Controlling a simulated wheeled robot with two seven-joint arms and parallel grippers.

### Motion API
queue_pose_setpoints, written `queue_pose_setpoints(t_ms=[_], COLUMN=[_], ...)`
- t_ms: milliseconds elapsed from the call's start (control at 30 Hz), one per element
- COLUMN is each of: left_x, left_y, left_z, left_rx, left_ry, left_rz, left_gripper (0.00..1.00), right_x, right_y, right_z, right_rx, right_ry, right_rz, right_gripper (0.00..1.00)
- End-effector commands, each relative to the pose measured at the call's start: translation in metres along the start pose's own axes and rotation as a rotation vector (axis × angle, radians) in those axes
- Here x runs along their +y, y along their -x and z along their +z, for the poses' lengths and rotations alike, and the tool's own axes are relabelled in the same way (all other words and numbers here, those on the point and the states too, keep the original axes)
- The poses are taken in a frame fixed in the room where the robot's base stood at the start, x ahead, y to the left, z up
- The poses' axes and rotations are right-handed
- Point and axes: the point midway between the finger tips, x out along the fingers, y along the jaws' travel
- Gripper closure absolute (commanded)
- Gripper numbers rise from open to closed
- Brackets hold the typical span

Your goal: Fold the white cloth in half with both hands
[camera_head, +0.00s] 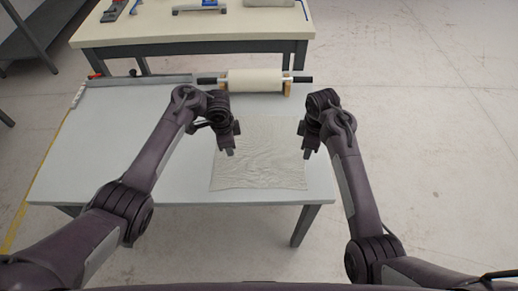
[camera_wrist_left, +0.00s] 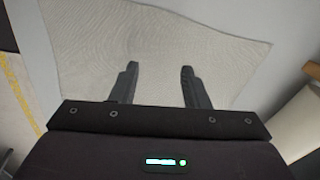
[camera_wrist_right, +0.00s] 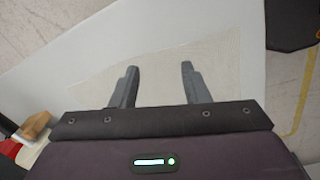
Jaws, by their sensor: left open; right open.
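A white cloth (camera_head: 262,165) lies spread out on the table (camera_head: 110,165), slightly wrinkled. It also shows in the left wrist view (camera_wrist_left: 150,40) and in the right wrist view (camera_wrist_right: 160,65). My left gripper (camera_head: 229,155) is over the cloth's left part, fingers pointing down; its open, empty fingers show in the left wrist view (camera_wrist_left: 158,70). My right gripper (camera_head: 307,155) is at the cloth's right edge, fingers down; its open, empty fingers show in the right wrist view (camera_wrist_right: 158,70). No cloth is between either pair of fingers. The exact height above the cloth cannot be told.
A roller with dark handles (camera_head: 255,80) rests on a wooden stand at the table's back edge. A long metal bar (camera_head: 140,80) lies at the back left. A second table (camera_head: 190,30) with tools stands behind. The table's left part is clear.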

Motion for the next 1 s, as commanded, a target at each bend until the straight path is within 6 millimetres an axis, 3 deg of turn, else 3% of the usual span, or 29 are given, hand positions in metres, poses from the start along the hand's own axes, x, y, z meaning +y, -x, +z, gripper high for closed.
queue_pose_setpoints(t_ms=[33,100,367,800,1000], left_x=[-0.013,-0.021,-0.03,-0.022,-0.021], left_y=[0.011,0.022,0.043,-0.016,-0.032], left_z=[0.004,0.01,0.025,0.03,0.031], left_rx=[-0.017,-0.033,-0.06,-0.061,-0.061], left_ry=[-0.044,-0.098,-0.18,-0.181,-0.181], left_rz=[0.019,0.053,0.124,0.128,0.126], left_gripper=[0.58,0.58,0.58,0.58,0.58], right_x=[0.012,0.022,0.037,0.034,0.033], right_y=[0.007,0.013,0.022,-0.037,-0.052], right_z=[-0.01,-0.02,-0.035,-0.034,-0.034], right_rx=[-0.002,-0.005,-0.013,-0.014,-0.014], right_ry=[0.065,0.15,0.304,0.307,0.308], right_rz=[-0.01,-0.027,-0.058,-0.06,-0.057], right_gripper=[0.58,0.58,0.58,0.58,0.58])
